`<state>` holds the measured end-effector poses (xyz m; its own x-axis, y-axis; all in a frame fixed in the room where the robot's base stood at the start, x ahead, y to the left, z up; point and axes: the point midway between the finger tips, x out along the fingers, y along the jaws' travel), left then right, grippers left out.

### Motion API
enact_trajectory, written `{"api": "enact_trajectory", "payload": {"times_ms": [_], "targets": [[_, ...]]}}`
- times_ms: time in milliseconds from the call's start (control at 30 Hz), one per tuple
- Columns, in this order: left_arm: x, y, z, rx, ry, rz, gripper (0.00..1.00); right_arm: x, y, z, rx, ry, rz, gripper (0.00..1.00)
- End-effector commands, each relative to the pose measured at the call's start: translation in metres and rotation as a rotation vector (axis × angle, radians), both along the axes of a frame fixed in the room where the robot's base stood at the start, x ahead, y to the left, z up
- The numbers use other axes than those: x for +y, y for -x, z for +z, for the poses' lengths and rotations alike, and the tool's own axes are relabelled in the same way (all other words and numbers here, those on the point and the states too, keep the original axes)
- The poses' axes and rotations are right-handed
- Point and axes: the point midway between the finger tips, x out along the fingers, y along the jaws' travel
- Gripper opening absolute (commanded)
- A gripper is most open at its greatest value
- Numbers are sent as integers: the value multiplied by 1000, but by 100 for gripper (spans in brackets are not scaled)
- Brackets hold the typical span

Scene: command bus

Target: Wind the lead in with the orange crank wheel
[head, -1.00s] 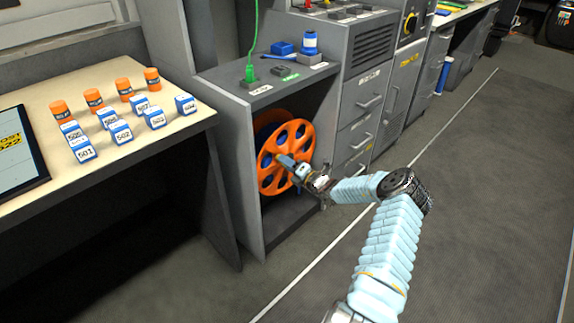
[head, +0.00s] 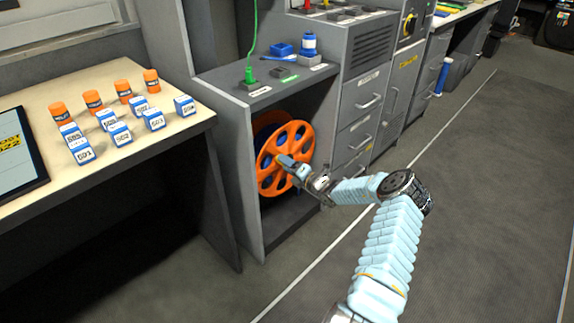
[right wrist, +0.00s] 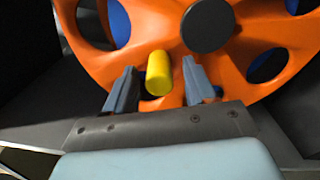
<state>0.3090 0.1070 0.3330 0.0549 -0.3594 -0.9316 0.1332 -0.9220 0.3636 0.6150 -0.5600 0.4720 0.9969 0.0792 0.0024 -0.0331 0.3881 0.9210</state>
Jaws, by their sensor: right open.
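The orange crank wheel (head: 286,160) is mounted upright in the open bay of the grey cabinet, with a blue reel partly showing behind it. It fills much of the right wrist view (right wrist: 270,42), with a dark round hub (right wrist: 208,27) at its centre. A yellow handle (right wrist: 158,73) sticks out from the wheel below and left of the hub. My right gripper (head: 287,162) is at the wheel's face. In the right wrist view its two fingers (right wrist: 160,90) are open, one on each side of the yellow handle, with gaps showing. My left gripper is not in view.
A green lead (head: 254,40) comes down to the top of the grey cabinet (head: 225,95). A desk (head: 180,130) with orange-capped containers and numbered blue-white boxes stands at left. Grey drawers (head: 360,120) stand right of the bay. The floor at right is clear.

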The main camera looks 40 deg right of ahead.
Motion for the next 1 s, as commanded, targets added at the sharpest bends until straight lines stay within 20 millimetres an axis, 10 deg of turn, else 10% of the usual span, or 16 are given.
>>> {"api": "enact_trajectory", "payload": {"times_ms": [600, 1000], "targets": [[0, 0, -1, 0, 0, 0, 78, -11, 122, -1, 2, 0, -3, 55], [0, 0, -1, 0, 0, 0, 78, -11, 137, -1, 1, 0, -1, 55]]}}
